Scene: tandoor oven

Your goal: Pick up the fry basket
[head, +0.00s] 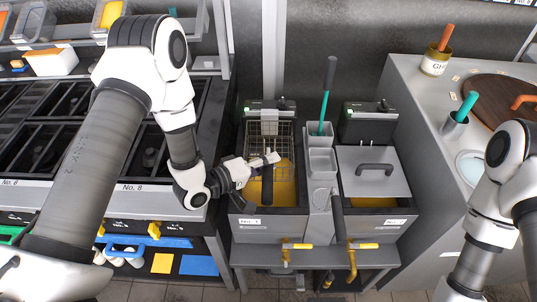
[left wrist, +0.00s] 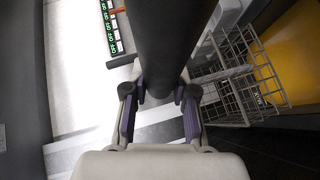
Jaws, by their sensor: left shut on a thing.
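The wire fry basket (head: 283,134) is at the back of the left fryer, over the yellow oil (head: 284,186). Its dark handle (head: 267,188) points toward the front. My left gripper (head: 266,160) reaches in from the left and is shut on the handle. In the left wrist view the black handle (left wrist: 178,35) passes between the fingers of my left gripper (left wrist: 160,98), and the basket wires (left wrist: 238,85) show at the right. I cannot tell whether the basket is resting or held clear. My right gripper is out of view; only its arm shows at the right.
The right fryer has a metal lid (head: 373,163). Between the fryers stands a holder (head: 321,165) with a teal-and-grey-handled tool (head: 327,90). A counter with black bins (head: 60,140) is left; a grey counter (head: 415,85) is right.

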